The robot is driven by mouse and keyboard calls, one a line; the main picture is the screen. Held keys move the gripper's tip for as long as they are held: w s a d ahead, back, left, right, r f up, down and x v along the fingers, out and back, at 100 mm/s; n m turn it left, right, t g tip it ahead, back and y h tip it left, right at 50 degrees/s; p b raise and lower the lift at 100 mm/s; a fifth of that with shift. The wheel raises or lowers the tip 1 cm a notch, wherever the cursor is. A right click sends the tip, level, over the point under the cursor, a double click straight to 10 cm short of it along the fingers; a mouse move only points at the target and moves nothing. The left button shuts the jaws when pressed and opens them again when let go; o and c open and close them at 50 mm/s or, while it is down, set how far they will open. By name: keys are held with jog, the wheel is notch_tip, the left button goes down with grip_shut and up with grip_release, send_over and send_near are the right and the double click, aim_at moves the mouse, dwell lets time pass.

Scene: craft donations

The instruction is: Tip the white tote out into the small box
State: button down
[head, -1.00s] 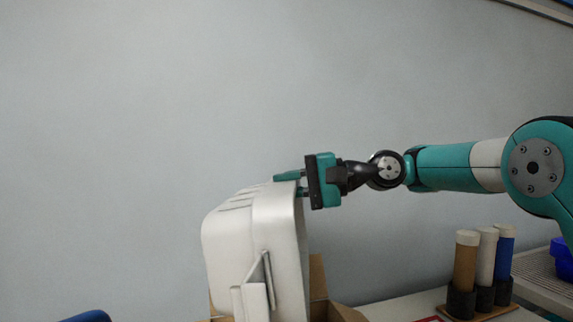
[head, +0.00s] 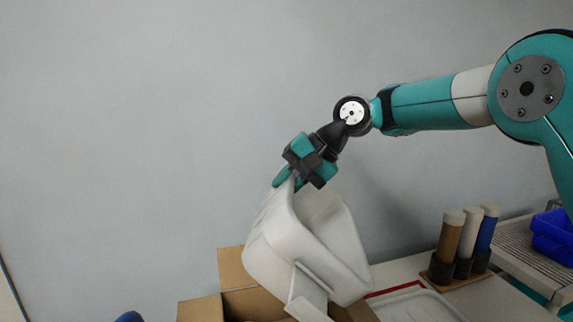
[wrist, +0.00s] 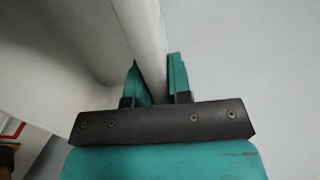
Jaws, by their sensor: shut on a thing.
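The white tote (head: 275,245) hangs tilted from my gripper (head: 286,180), its opening facing up and to the right in the head view. My gripper is shut on the tote's upper rim; in the wrist view the two teal fingers (wrist: 152,84) stand on either side of the white rim (wrist: 150,40). The small box (head: 233,268) is an open cardboard box below the tote, its flaps spread. The tote hides much of the box. Something dark shows inside the box, too little to tell what. The tote's contents cannot be seen.
A white tray with a red edge (head: 425,305) lies on the table right of the box. A rack of brown, white and blue tubes (head: 468,240) stands further right. A blue bin (head: 553,235) sits on a ribbed surface at the far right. A plain wall is behind.

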jog(key=r+h+p, duration=0.1)
jog(key=h+p, duration=0.1)
jog(key=p, duration=0.1)
jog(key=r+h+p, duration=0.1)
jog(key=h+p, duration=0.2)
jog(key=shift+a+r, duration=0.2)
jog(key=shift+s+f+g+h, duration=0.1)
jog(key=shift+g+h, duration=0.2)
jog(key=shift+h, duration=0.3)
jog(key=shift+d+f+h+b, duration=0.1)
jog(key=shift+f+h+b, duration=0.1)
jog(key=shift+h+b, duration=0.5)
jog(key=shift+w+r+h, duration=0.15)
jog(key=shift+w+h, duration=0.05)
jog(key=shift+h, duration=0.3)
jog(key=shift+s+d+r+b, duration=0.1)
jog(key=shift+r+b, duration=0.1)
jog(key=shift+b, duration=0.15)
